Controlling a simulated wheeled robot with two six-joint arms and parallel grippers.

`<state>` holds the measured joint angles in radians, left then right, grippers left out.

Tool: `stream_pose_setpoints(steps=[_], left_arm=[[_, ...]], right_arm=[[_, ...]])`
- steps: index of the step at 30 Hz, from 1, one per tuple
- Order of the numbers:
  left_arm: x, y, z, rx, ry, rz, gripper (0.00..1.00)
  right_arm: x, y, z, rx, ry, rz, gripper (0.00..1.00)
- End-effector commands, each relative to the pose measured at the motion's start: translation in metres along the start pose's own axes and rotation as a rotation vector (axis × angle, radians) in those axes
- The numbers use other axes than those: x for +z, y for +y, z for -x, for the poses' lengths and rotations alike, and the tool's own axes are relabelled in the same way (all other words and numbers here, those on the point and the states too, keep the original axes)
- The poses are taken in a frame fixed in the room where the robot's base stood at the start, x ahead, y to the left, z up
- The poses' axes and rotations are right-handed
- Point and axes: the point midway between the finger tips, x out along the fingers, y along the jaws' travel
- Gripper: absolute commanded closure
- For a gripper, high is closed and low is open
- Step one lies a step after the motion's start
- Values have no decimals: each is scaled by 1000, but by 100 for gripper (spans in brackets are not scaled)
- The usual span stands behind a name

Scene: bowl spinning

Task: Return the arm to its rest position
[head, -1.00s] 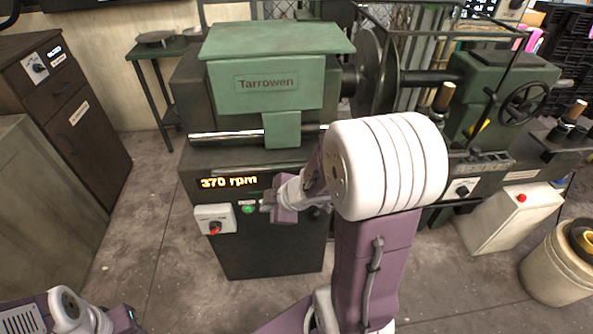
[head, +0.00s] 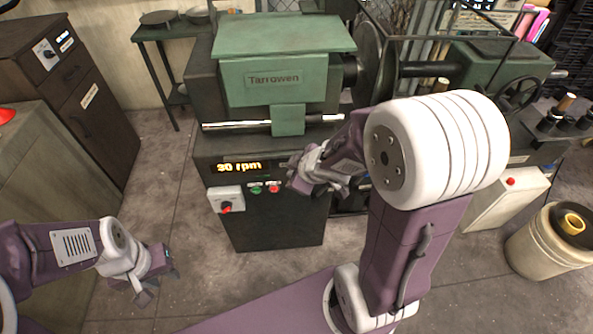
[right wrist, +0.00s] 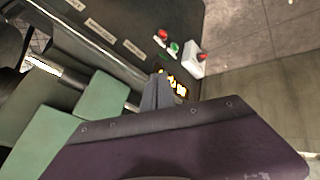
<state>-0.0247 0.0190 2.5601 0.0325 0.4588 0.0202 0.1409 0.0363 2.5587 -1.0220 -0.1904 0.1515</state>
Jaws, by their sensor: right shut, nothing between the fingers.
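My right arm crosses the middle of the head view. Its gripper (head: 300,182) is shut and empty, a little to the right of the lathe's control panel and apart from it. In the right wrist view its closed fingers (right wrist: 158,92) show in front of the panel. My left gripper (head: 158,280) is at the lower left, over the floor; I cannot tell its opening. The green lathe (head: 272,78) marked "Tarrowen" has a display (head: 240,167) reading 30 rpm. Below are a green button (head: 256,190), a red button (head: 274,188) and a white switch box (head: 226,199) with a red knob.
A bin (head: 545,250) with a yellow ring stands at the right, near a white box (head: 505,200) with a red button. The floor before the lathe is clear on the left.

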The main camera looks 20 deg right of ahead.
Motion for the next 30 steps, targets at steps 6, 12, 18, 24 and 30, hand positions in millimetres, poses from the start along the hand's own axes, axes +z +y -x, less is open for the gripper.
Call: stream_pose_setpoints(steps=[6,12,18,24,30], left_arm=[[0,0,0,0,0,0,66],[0,0,0,0,0,0,66],[0,0,5,0,0,0,66],[-6,1,58,0,1,0,66],[-7,1,70,0,0,0,66]], right_arm=[[0,0,0,0,0,1,100],[0,0,0,0,0,1,100],[-4,0,4,-3,3,5,100],[-30,5,46,3,-66,-175,100],[22,-35,72,-48,-378,-609,100]])
